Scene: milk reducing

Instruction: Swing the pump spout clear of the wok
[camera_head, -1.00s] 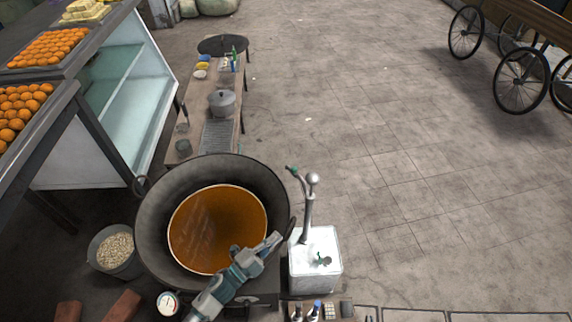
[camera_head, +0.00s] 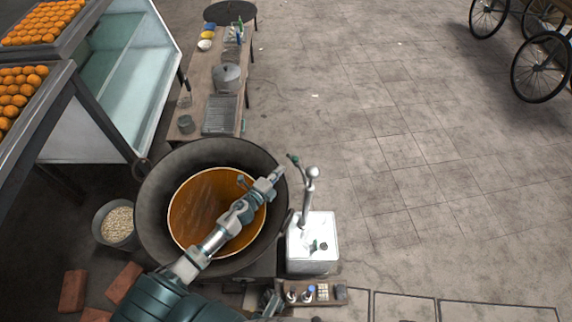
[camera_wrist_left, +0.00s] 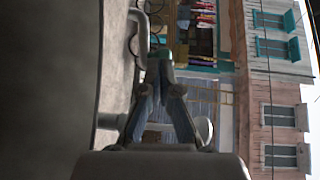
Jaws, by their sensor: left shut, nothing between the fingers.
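The wok (camera_head: 150,205) is wide and dark and holds orange-brown liquid. The pump (camera_head: 312,250) is a white box just right of the wok, with an upright post and a round knob. Its thin spout (camera_head: 298,167) leaves the post toward the upper left and has a green tip near the wok's right rim. My left gripper (camera_head: 277,174) is shut and empty, reaching over the wok to its right rim, a little left of the spout. Its closed fingers (camera_wrist_left: 161,75) show in the left wrist view; contact with the spout cannot be told.
A long bench (camera_head: 205,75) with a lidded pot (camera_head: 226,77) stands beyond the wok. A bucket (camera_head: 116,224) and bricks (camera_head: 73,290) are at left. Small bottles (camera_head: 308,294) stand on a ledge below the pump.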

